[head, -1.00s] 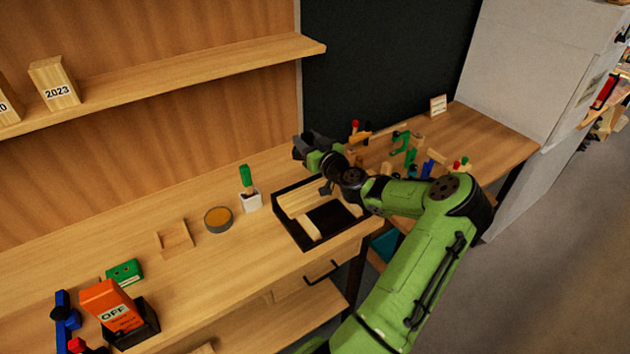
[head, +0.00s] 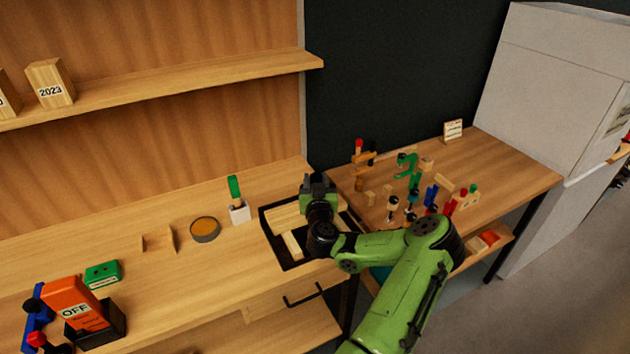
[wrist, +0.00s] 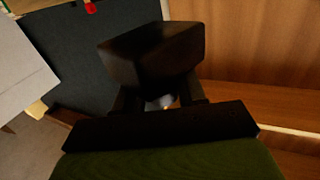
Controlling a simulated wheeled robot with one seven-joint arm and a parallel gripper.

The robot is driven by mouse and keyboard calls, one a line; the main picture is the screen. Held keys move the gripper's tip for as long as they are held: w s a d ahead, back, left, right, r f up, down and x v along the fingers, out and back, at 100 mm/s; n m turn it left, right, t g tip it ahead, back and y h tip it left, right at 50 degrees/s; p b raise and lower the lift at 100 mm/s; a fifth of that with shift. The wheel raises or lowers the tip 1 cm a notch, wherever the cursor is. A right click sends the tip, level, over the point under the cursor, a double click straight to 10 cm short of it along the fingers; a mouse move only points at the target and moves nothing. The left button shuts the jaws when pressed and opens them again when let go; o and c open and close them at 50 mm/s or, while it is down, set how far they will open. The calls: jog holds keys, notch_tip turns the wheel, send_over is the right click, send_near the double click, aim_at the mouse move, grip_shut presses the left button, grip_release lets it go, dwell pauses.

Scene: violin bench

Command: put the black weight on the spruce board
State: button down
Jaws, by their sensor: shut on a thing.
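My gripper (head: 318,194) is over the black tray on the bench, shut on the black weight. The black weight (wrist: 152,55) is a dark block with slanted sides, held between the fingers in the wrist view; in the head view the weight (head: 318,181) shows as a dark grey shape at the gripper's end. Pale wooden pieces (head: 286,217) lie in the tray (head: 266,232), to the left of my gripper. I cannot tell which of the pale pieces is the spruce board. My arm hides the tray's right part.
A white pot with a green-handled tool (head: 238,213) and a round tin (head: 205,230) stand left of the tray. An orange box marked OFF (head: 75,308) is at the front left. Several clamps and small parts (head: 405,170) crowd the right table. A shelf (head: 200,80) runs above.

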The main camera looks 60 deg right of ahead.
jog(key=shift+w+f, duration=0.1)
jog(key=shift+f, duration=0.9)
jog(key=shift+b, duration=0.3)
jog(key=shift+f+b, duration=0.3)
jog(key=shift+b, duration=0.05)
jog(key=c, duration=0.7)
grip_release()
jog(key=shift+o, duration=0.2)
